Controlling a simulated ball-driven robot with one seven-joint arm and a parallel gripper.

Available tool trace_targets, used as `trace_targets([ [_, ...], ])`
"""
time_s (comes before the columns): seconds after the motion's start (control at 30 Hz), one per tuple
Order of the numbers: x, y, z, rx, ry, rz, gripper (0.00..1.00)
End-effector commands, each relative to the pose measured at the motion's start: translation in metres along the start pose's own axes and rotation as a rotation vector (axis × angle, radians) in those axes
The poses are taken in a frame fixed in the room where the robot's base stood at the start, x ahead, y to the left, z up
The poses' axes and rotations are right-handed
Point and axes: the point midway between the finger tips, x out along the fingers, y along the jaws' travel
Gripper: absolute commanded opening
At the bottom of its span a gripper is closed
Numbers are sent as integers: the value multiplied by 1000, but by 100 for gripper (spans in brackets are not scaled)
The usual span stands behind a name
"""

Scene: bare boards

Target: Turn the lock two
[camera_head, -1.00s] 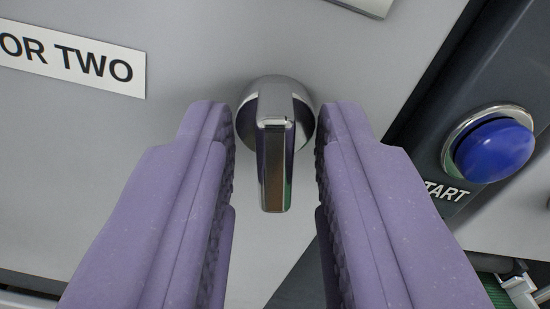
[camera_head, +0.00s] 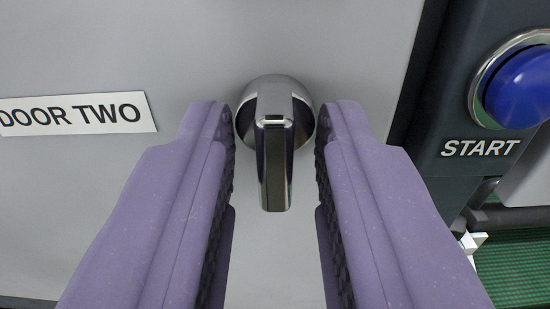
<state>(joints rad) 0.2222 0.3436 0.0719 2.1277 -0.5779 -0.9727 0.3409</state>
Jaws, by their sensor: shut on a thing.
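The lock two (camera_head: 275,180) is a shiny metal knob with a round base and a flat lever that points down in the picture. It sits on a grey door panel (camera_head: 330,40), to the right of a white label (camera_head: 78,114) reading "DOOR TWO". My gripper (camera_head: 275,125) has purple padded fingers, one on each side of the knob. It is shut on the lock, with the fingertips against the sides of its round base. The lever lies between the fingers, with gaps beside its lower part. The fingers hide parts of the door.
A dark panel (camera_head: 445,180) stands to the right, with a blue button (camera_head: 522,88) in a metal ring above the word "START". A green ribbed surface (camera_head: 515,270) and a small white part (camera_head: 470,243) show at the lower right.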

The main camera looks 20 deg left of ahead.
Motion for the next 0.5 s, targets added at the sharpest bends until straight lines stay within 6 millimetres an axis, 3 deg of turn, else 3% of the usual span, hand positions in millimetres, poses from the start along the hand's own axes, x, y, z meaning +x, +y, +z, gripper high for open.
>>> trace_targets([
  [0.07,0,0,2,1,-4,1,0],
  [0.1,0,0,2,1,-4,1,30],
  [0.13,0,0,2,1,-4,1,36],
  [0.5,-8,0,-1,-1,-1,1,36],
])
